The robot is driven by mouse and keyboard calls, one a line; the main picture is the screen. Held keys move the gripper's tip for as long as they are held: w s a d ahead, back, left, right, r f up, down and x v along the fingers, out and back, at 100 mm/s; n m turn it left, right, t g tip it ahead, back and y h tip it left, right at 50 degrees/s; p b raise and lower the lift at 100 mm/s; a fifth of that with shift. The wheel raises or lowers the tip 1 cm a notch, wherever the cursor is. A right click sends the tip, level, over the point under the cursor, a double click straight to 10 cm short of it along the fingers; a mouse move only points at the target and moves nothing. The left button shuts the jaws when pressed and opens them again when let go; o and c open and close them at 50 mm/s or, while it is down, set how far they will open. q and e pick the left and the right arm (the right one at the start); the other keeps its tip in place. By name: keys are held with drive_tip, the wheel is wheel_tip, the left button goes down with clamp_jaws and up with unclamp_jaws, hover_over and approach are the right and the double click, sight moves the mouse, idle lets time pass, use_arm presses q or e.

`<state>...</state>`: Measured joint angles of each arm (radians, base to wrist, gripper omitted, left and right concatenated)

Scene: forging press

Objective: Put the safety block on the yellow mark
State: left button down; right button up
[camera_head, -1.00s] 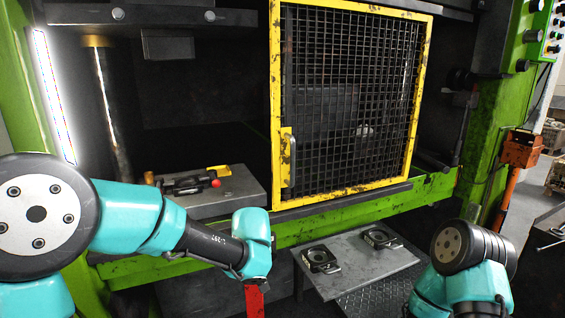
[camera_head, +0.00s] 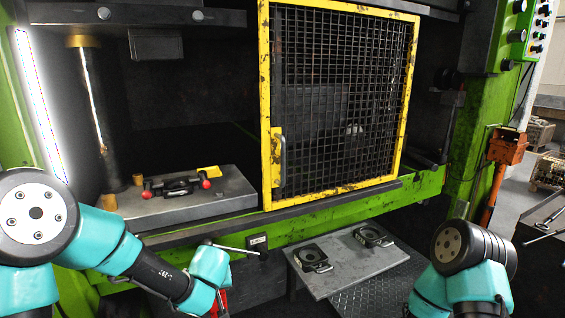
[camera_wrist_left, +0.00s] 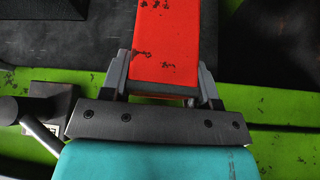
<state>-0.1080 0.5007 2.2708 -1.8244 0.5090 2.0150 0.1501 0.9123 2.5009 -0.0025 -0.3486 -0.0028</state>
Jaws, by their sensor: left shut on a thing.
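A red, scuffed safety block (camera_wrist_left: 168,38) is between the fingers of my left gripper (camera_wrist_left: 164,80) in the left wrist view, and its far end runs out of the top of the picture. In the head view only a bit of the red block (camera_head: 222,300) shows at the bottom edge, beside my left wrist. The yellow mark (camera_head: 208,172) is a small patch on the grey press bed (camera_head: 235,190), at its back right. My left gripper is in front of and below the bed. My right gripper is out of view; only the right arm shows.
A dark die with red-knobbed handles (camera_head: 180,187) lies on the bed, with brass cylinders (camera_head: 107,202) at left. A yellow-framed mesh guard (camera_head: 335,100) stands right of the bed. A metal lever (camera_head: 232,248) juts out in front. A low table (camera_head: 345,270) holds two dark fixtures.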

use_arm(q)
drive_tip(key=shift+a, duration=0.7)
drive_tip(key=shift+w+f, duration=0.1)
drive_tip(key=shift+f, duration=0.1)
